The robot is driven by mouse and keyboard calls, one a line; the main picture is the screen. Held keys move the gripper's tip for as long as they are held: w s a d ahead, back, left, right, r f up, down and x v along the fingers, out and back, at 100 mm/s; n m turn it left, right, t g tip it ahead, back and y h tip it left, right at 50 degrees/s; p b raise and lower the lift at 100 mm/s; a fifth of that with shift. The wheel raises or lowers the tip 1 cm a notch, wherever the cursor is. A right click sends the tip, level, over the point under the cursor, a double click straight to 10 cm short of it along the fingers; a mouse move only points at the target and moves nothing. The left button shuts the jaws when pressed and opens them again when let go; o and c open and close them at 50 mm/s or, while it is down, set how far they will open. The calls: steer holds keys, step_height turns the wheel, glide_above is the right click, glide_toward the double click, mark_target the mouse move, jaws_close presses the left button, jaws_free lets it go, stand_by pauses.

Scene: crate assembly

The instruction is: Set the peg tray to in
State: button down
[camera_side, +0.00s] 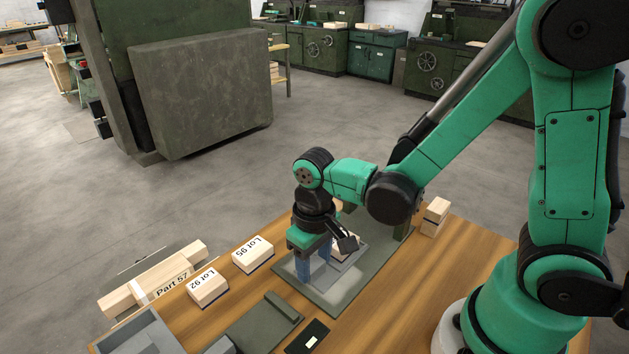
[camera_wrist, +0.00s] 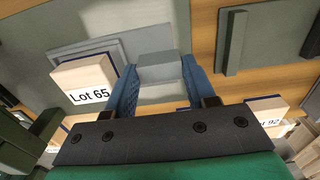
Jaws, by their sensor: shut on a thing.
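The peg tray (camera_side: 352,264) is a shallow grey tray on a green-grey plate on the wooden table in the side view. It also shows in the wrist view (camera_wrist: 110,42). My gripper (camera_side: 313,262) points down over it, with its blue fingers at the tray. In the wrist view my gripper (camera_wrist: 161,70) is shut on a grey block-like handle (camera_wrist: 160,60), which appears to belong to the tray. A wooden block marked Lot 65 (camera_wrist: 85,80) sits at the tray, left of the fingers. My wrist partly hides the tray in the side view.
Wooden blocks Lot 95 (camera_side: 253,254) and Lot 92 (camera_side: 207,288) lie left of the plate. A green-grey board with a raised bar (camera_side: 262,322) and a dark panel (camera_side: 307,337) are in front.

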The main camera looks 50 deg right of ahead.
mark_target(357, 223)
steer(key=d, duration=1.1)
steer(key=shift+d, duration=0.1)
steer(key=shift+c, duration=1.7)
jaws_free()
steer(key=shift+o, duration=0.3)
steer(key=shift+r, duration=2.85)
